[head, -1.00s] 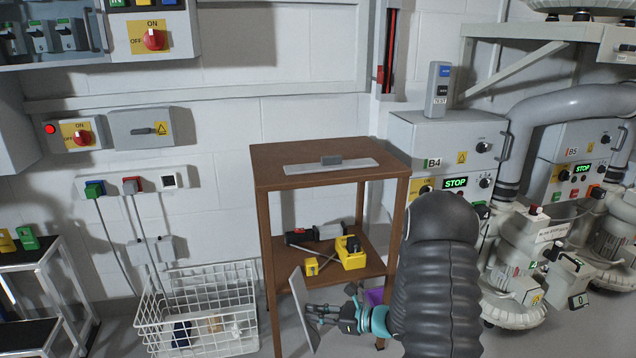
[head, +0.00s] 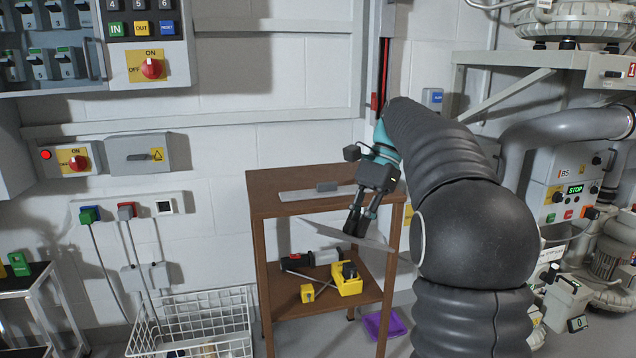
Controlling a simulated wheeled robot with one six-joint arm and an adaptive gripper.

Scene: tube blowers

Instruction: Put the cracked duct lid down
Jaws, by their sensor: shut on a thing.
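A flat grey lid (head: 345,232) is held in my gripper (head: 354,222), which is shut on it. The lid is tilted and hangs in front of the brown shelf stand (head: 262,200), just below the height of its top board. I cannot make out a crack at this size. My gripper and wrist cover the right part of that top.
The lower shelf (head: 290,336) holds a yellow tool (head: 346,284), a small yellow block (head: 307,293) and a black-and-grey tool (head: 310,259). A white wire basket (head: 195,325) stands to the left. A purple item (head: 383,325) lies on the floor behind the stand.

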